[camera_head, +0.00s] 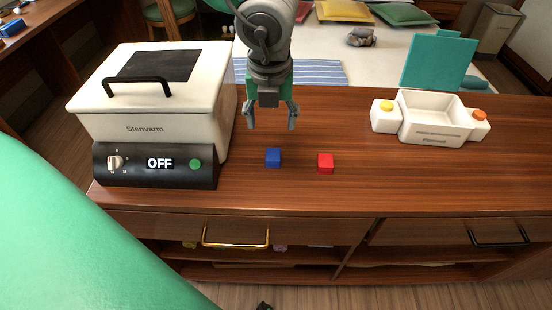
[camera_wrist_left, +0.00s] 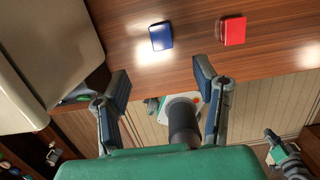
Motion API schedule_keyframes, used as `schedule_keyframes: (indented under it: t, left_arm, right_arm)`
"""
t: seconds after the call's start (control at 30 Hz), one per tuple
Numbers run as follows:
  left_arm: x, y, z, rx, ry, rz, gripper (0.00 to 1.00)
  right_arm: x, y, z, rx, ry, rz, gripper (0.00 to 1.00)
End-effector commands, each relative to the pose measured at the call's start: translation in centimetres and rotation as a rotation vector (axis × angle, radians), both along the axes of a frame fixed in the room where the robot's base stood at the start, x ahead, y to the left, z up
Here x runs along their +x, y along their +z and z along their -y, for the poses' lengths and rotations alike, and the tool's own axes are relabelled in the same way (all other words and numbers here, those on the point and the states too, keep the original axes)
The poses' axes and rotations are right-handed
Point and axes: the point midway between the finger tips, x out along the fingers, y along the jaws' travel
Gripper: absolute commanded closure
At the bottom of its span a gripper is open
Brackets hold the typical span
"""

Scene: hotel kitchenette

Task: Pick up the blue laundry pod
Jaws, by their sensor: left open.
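The blue laundry pod (camera_head: 273,157) is a small blue cube on the wooden counter, right of the white cooker. It also shows in the left wrist view (camera_wrist_left: 161,36), beyond the fingertips. A red cube (camera_head: 325,163) lies to its right and shows in the left wrist view (camera_wrist_left: 232,31) too. My left gripper (camera_head: 270,122) is open and empty, pointing down above the counter behind the blue pod, apart from it. In the left wrist view its two fingers (camera_wrist_left: 161,75) are spread wide. My right gripper is not identifiable in the head view.
The white cooker (camera_head: 150,105) reading OFF stands close on the left. A white open-lidded box (camera_head: 432,132) with yellow and orange buttons sits at the right. Drawers with a gold handle (camera_head: 235,245) are below the front edge. The counter around the cubes is clear.

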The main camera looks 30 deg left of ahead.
Motion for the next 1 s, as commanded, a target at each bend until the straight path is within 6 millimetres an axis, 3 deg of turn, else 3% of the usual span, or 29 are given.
schedule_keyframes:
  t: [0.3, 0.63, 0.9, 1.0]
  left_arm:
    - [0.8, -6.4, -0.9, -0.003, -0.001, -0.003, 0.45]
    - [1.1, -8.5, -1.0, -0.003, -0.001, -0.003, 0.45]
    - [1.9, -12.4, -0.9, 0.0, -0.002, -0.004, 0.45]
    - [2.0, -12.9, -1.1, -0.003, -0.001, -0.002, 0.45]
  right_arm:
    - [0.0, -1.8, 0.0, -0.001, -0.001, -0.001, 1.0]
    - [0.0, -2.3, 0.0, 0.0, 0.0, 0.0, 1.0]
    - [0.0, -3.5, 0.0, 0.0, -0.001, 0.0, 1.0]
    - [0.0, -3.6, 0.1, 0.0, -0.001, 0.0, 1.0]
